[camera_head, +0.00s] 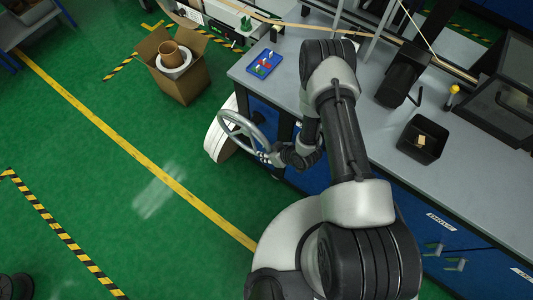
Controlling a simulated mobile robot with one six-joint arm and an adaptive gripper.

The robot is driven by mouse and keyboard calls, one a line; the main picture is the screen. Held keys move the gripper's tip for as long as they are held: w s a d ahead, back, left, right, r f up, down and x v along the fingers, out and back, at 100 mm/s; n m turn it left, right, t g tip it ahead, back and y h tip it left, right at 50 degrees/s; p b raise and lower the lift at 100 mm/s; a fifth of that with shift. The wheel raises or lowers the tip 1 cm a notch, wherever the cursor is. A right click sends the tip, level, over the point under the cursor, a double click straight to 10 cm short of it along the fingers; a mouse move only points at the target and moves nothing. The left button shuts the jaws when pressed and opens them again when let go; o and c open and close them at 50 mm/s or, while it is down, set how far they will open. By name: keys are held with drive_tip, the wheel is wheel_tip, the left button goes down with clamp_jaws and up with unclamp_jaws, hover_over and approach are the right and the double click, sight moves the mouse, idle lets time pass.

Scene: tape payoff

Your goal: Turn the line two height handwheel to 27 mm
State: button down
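A grey spoked handwheel (238,114) stands out from the left front of the blue workbench. My gripper (271,156) is at the lower right of its rim, close to or touching it. My wrist and the small picture size hide whether the fingers are shut on the rim or on a grip there. No height scale or millimetre reading can be made out, and no line number shows near the wheel.
A white round roll (216,143) is just behind the handwheel. The grey benchtop (460,178) carries a blue tray (263,64) and a black bin (421,140).

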drive_tip(key=c, duration=1.7)
unclamp_jaws()
drive_tip(key=shift+w+r, duration=0.1)
drive_tip(key=shift+w, duration=0.05)
drive_tip(key=shift+o, duration=1.2)
drive_tip(key=v, duration=1.2)
